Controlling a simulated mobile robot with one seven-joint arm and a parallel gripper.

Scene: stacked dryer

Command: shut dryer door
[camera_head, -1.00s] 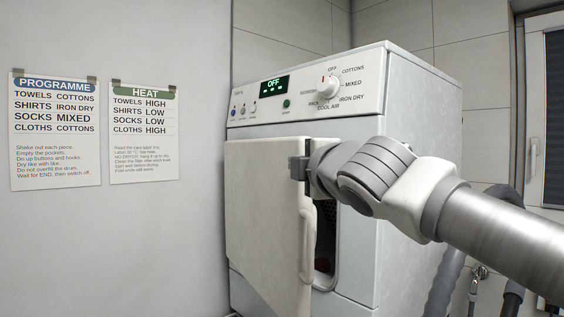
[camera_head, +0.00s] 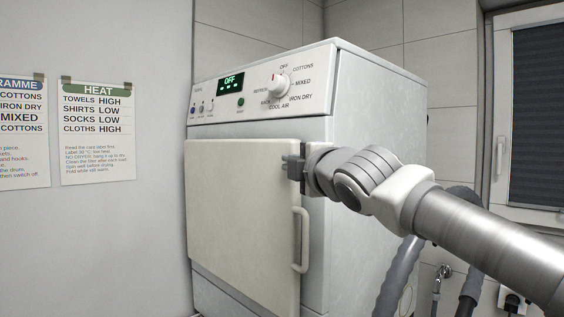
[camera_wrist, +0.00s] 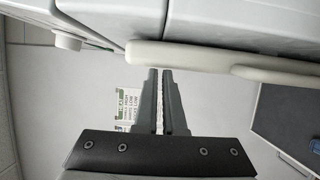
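The cream dryer door (camera_head: 240,210) lies close against the front of the white dryer (camera_head: 375,110); I cannot tell whether it is latched. Its handle (camera_head: 301,240) is on the right side. My gripper (camera_head: 288,166) is at the door's upper right edge, in front of its outer face. In the wrist view, the door's edge (camera_wrist: 190,56) runs just beyond my fingertips (camera_wrist: 160,71). The fingers are together with only a thin gap and nothing between them. Whether they touch the door is unclear. The drum opening is hidden behind the door.
The control panel with its dial (camera_head: 278,84) and a display reading OFF (camera_head: 231,82) is above the door. A HEAT card (camera_head: 97,130) hangs on the left wall. A grey hose (camera_head: 400,275) and a tap (camera_head: 439,280) are at the right.

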